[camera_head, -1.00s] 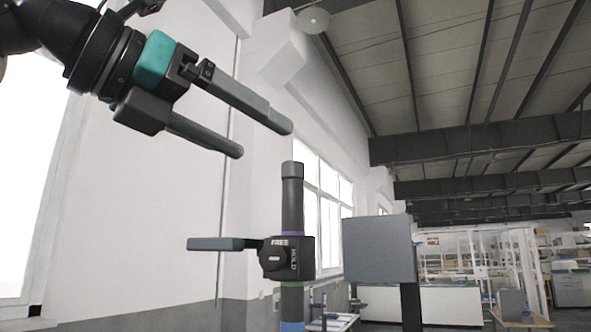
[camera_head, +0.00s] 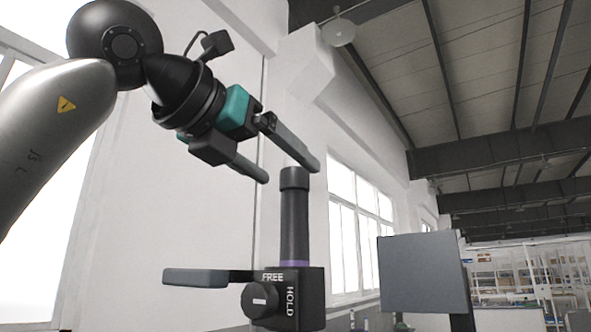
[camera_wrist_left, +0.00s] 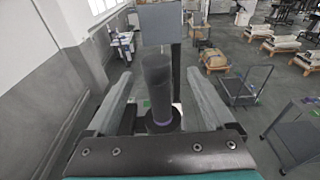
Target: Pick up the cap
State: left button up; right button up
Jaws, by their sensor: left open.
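The dark cap (camera_head: 295,179) sits on top of an upright black lift column (camera_head: 294,225). My left gripper (camera_head: 289,172) comes in from the upper left and is open, its fingers slanting down at the height of the cap. In the left wrist view the cap (camera_wrist_left: 157,64) and column stand upright between the two spread fingers of the left gripper (camera_wrist_left: 159,77), with gaps visible at both sides. I cannot tell whether either finger touches it. My right gripper is not in view.
A black carriage (camera_head: 313,297) with a FREE/HOLD knob is on the column, with a flat grey arm (camera_head: 195,277) reaching left. A grey panel (camera_head: 422,275) on a black post stands to the right. A white wall and windows are behind.

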aim_at(289, 174)
pick_arm(q)
jog(key=shift+x, duration=1.15)
jog(key=shift+w+d+p, duration=0.25)
jog(key=shift+w+p, duration=0.2)
jog(key=p+x, duration=0.1)
jog(key=x, duration=0.2)
jog(key=shift+w+r+p, duration=0.15)
jog(key=shift+w+p, duration=0.15)
jog(key=shift+w, duration=0.15)
jog(key=shift+w+d, duration=0.3)
jog(key=shift+w, duration=0.05)
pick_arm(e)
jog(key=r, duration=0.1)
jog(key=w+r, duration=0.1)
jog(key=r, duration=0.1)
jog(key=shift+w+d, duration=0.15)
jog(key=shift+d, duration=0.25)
pick_arm(q)
grip_shut()
